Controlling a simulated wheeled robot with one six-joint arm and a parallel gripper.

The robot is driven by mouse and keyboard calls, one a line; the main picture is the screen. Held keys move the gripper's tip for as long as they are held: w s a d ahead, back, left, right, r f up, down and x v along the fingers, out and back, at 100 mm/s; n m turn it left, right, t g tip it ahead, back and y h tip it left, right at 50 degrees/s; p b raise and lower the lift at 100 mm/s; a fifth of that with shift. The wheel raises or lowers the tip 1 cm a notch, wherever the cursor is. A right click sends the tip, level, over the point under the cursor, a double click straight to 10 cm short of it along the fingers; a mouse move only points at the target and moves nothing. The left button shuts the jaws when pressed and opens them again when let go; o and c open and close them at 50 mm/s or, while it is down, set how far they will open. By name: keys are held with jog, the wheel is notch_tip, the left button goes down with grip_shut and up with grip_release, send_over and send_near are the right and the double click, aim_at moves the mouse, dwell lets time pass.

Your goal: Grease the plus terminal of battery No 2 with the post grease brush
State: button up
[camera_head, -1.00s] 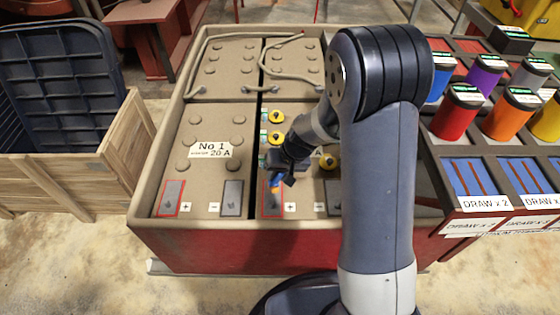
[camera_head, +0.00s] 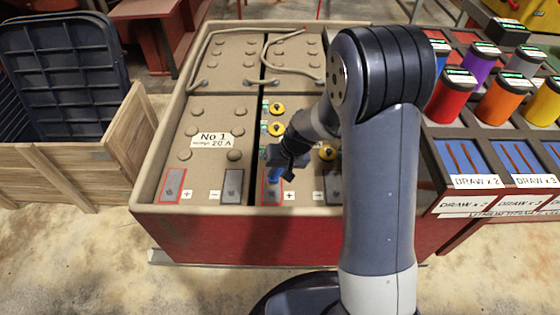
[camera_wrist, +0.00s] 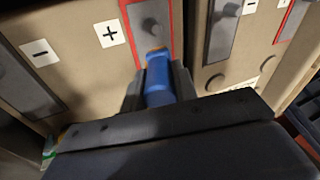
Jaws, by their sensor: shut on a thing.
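My gripper (camera_head: 278,168) is shut on the post grease brush, whose blue handle (camera_head: 274,176) points down over the battery tray. The brush also shows in the wrist view (camera_wrist: 158,82), with an orange band at its far end. The plus terminal of battery No 2, a grey plate in a red frame (camera_head: 271,194) beside a "+" label, lies right below the brush. In the wrist view the terminal plate (camera_wrist: 146,16) carries a small dark post. The brush end is close to this post; I cannot tell if they touch. The bristles are hidden.
Battery No 1 (camera_head: 212,155) lies to the left, with its minus plate (camera_head: 232,184) close by. Yellow caps (camera_head: 277,128) stand on battery No 2. A rack with coloured cans (camera_head: 500,115) is at the right, a wooden crate (camera_head: 60,180) at the left.

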jog(key=shift+s, duration=0.4)
notch_tip(320, 180, up, 3)
jog(key=shift+f+p, duration=0.15)
jog(key=shift+p, duration=0.7)
jog(key=shift+r+p, duration=1.95)
jog(key=shift+r, duration=0.75)
